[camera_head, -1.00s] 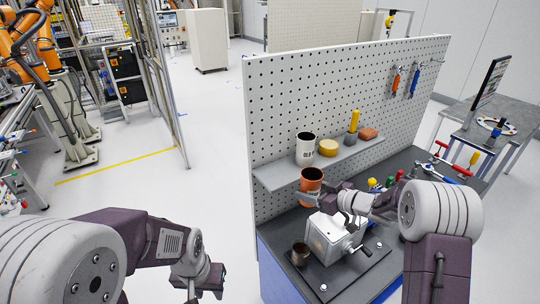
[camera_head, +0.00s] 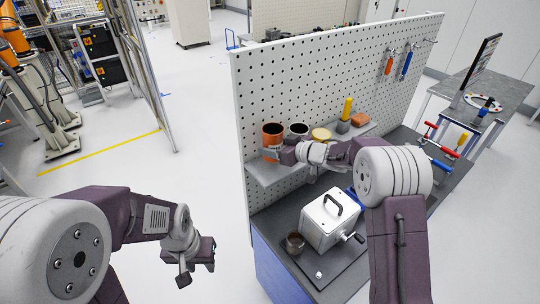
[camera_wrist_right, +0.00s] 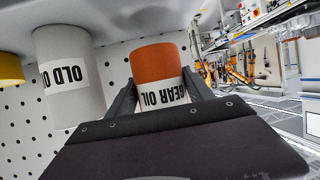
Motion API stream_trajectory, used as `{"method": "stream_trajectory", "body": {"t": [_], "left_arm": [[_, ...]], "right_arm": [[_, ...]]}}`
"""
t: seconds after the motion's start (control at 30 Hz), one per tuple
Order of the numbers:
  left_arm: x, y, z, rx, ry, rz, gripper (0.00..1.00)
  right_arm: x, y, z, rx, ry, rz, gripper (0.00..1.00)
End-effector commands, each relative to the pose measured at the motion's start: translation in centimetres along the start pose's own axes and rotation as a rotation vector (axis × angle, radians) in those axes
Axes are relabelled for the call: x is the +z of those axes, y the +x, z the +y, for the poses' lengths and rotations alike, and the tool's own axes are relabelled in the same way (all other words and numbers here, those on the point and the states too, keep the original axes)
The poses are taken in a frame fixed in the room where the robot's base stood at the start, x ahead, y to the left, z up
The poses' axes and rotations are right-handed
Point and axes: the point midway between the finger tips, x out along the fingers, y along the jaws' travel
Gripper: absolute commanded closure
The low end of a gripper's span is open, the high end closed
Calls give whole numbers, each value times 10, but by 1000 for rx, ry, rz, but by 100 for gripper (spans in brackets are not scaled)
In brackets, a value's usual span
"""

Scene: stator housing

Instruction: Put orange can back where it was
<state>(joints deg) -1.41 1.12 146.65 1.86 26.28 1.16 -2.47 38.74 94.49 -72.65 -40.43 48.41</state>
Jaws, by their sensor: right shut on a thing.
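The orange can (camera_head: 271,134) is upright and open-topped at the left end of the grey shelf (camera_head: 290,170) on the pegboard. My right gripper (camera_head: 272,153) is shut around its lower part. In the right wrist view, upside down, the can (camera_wrist_right: 158,62) sits between both fingers with its "GEAR OIL" label showing. I cannot tell whether its base touches the shelf. A white can (camera_head: 298,129) stands just right of it; its "OLD O..." label shows in the right wrist view (camera_wrist_right: 68,75). My left gripper (camera_head: 196,272) is empty, fingers apart, low left of the bench.
Below, a white crank box (camera_head: 329,218) and a brown cup (camera_head: 295,243) stand on the bench. The pegboard (camera_head: 310,80) rises behind the shelf.

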Motion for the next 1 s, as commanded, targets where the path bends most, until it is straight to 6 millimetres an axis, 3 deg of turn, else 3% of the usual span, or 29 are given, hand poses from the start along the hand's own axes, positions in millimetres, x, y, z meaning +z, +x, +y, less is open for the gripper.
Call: {"method": "stream_trajectory", "body": {"t": [0.23, 0.5, 0.87, 0.9, 0.97, 1.0], "left_arm": [[0, -2, 0, 0, 0, 0, 64], [-1, -8, 0, 0, 0, 0, 64], [0, -4, 0, 0, 0, 0, 64], [0, -4, 0, 0, 0, 0, 64], [0, -5, 0, 0, 0, 0, 64], [0, -5, 0, 0, 0, 0, 64]], "right_arm": [[3, 14, -4, 0, 0, 1, 97], [38, 28, -4, 0, 1, 2, 97], [43, 30, -4, 0, -2, 2, 97], [44, 30, -4, 0, -1, 1, 37], [43, 30, -4, 0, -1, 1, 20], [43, 30, -4, 0, -1, 1, 18]]}}
